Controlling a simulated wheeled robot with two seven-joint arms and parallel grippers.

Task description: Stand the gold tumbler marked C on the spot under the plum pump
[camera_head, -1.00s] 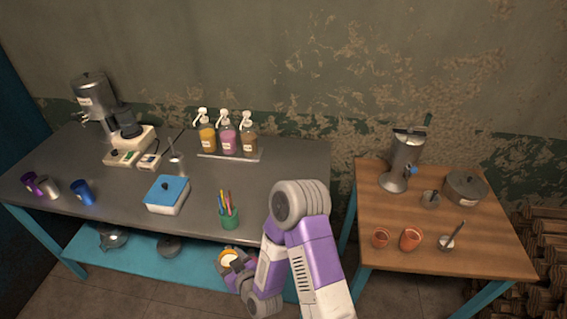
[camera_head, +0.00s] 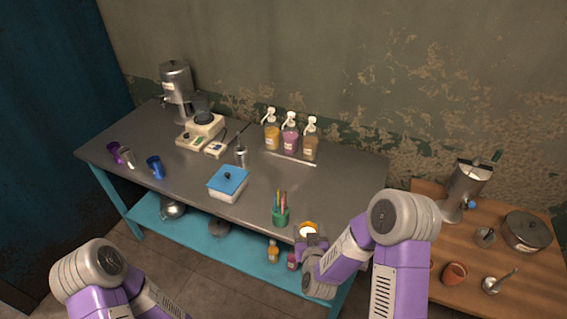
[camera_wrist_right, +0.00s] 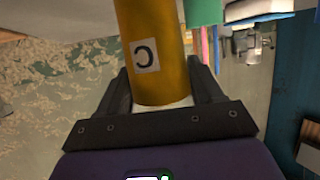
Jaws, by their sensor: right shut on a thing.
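My right gripper (camera_head: 310,240) is shut on the gold tumbler marked C (camera_wrist_right: 155,40), whose white label faces the wrist camera. In the head view the tumbler's open top (camera_head: 307,229) shows at the table's front edge, right of the pen cup. The plum pump (camera_head: 289,138) is the middle one of three pump bottles at the back of the grey table. A pale strip (camera_head: 292,159) runs along the table in front of the pumps. I cannot make out a separate spot under the plum pump. My left arm is at the lower left; its gripper is out of view.
A green pen cup (camera_head: 280,216) and a blue-lidded box (camera_head: 228,184) stand near the front edge. A metal cup (camera_head: 240,157) stands left of the pumps. Purple, silver and blue tumblers (camera_head: 155,167) are at the left. The table in front of the strip is mostly clear.

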